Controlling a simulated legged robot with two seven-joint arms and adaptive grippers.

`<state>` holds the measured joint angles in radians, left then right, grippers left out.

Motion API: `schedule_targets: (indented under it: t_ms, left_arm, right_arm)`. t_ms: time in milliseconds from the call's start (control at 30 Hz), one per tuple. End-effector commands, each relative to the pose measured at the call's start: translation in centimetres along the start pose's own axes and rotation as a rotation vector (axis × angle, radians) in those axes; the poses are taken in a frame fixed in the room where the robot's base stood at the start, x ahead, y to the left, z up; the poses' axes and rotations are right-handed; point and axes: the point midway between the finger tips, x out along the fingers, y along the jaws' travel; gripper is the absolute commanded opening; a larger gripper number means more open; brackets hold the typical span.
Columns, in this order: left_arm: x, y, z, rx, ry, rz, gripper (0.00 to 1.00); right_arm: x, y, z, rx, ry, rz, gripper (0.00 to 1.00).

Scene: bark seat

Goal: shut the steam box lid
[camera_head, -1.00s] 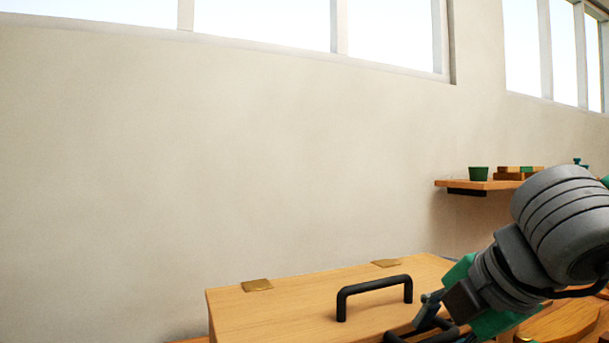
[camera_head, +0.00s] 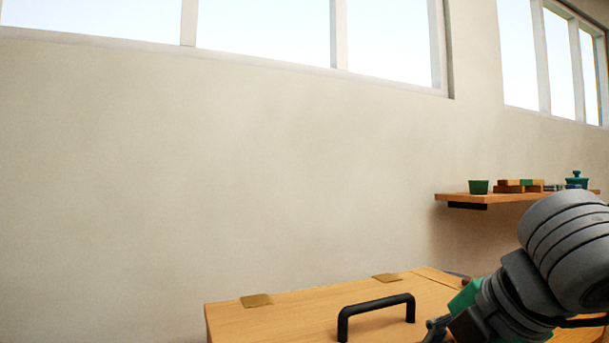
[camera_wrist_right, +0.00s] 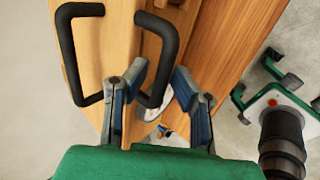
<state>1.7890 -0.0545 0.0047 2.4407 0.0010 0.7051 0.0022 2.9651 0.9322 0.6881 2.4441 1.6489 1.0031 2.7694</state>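The steam box is a light wooden box. Its lid (camera_head: 290,320) shows at the bottom of the head view and looks level, but its front edge is out of frame, so I cannot tell if it is fully shut. A black handle (camera_head: 376,302) stands on top. The wrist view shows two black handles, one at left (camera_wrist_right: 66,50) and one near the middle (camera_wrist_right: 172,50). My right gripper (camera_wrist_right: 160,80) is open, with the middle handle's bar appearing between its fingertips; contact is unclear. In the head view its fingers are mostly cut off. My left gripper is out of view.
Brass hinge plates (camera_head: 256,300) sit along the lid's back edge, near a plain wall (camera_head: 200,180). A wall shelf (camera_head: 470,198) at right holds a green cup (camera_head: 478,187), small blocks (camera_head: 520,183) and a teal pot (camera_head: 577,180).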

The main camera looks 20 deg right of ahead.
Motion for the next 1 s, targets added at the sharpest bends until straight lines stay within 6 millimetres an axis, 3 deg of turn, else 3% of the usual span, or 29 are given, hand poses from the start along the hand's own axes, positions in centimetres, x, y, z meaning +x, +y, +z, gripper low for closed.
schedule_targets:
  t_ms: [100, 467, 800, 1000]
  left_arm:
    - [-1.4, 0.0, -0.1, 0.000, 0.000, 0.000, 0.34]
    - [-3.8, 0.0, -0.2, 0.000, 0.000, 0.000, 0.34]
    - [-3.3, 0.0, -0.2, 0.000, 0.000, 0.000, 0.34]
    - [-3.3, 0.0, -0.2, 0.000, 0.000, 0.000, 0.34]
  right_arm:
    - [-1.4, 0.3, 0.0, 0.000, 0.001, 0.001, 0.22]
    - [-4.2, 0.3, 0.0, 0.000, 0.001, 0.001, 0.22]
    - [-6.2, 0.1, 0.0, 0.001, 0.000, 0.001, 0.22]
    - [-6.3, 0.1, 0.0, 0.000, -0.001, 0.001, 0.22]
